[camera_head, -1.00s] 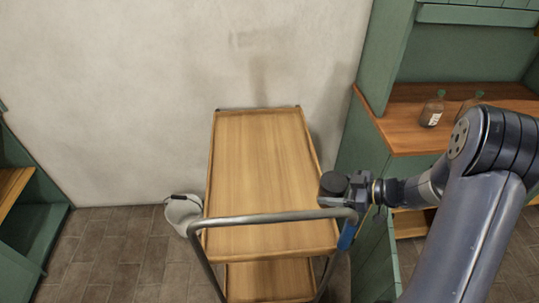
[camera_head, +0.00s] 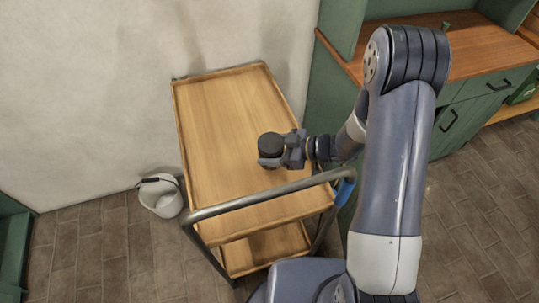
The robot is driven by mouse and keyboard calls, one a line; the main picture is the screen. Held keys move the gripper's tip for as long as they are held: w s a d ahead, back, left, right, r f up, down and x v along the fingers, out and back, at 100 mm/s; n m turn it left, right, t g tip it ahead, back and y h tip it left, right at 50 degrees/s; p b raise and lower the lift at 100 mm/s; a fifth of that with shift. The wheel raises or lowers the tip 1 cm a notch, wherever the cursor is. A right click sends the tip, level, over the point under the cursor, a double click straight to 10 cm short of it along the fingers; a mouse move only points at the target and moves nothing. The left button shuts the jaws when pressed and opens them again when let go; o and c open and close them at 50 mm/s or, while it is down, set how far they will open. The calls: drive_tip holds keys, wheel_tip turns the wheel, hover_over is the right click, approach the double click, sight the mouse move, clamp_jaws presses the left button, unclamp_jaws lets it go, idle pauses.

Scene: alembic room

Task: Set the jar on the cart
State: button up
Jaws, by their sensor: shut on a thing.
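The cart (camera_head: 225,118) is a wooden two-shelf trolley with a grey metal push handle on its near side, standing against the wall. My gripper (camera_head: 275,152) is shut on a small jar with a dark round lid (camera_head: 270,143). The jar is upright and appears over the right part of the cart's top shelf, beyond the handle. The gripper's fingers hide much of the jar's body. I cannot tell whether its base touches the shelf. The rest of the top shelf is bare.
The cart handle (camera_head: 265,197) crosses in front of the top shelf, close to my arm. A white bucket (camera_head: 161,197) stands on the floor to the left. A green cabinet with a wooden counter (camera_head: 465,50) is at the right.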

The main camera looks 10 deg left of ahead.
drive_tip(key=shift+f, duration=1.9)
drive_tip(key=shift+f, duration=0.1)
drive_tip(key=o, duration=1.1)
drive_tip(key=shift+c, duration=0.2)
drive_tip(key=shift+d+r, duration=0.2)
drive_tip(key=shift+d, duration=0.2)
drive_tip(key=b+v, duration=0.1)
drive_tip(key=v, duration=1)
drive_tip(key=shift+s+r, duration=0.1)
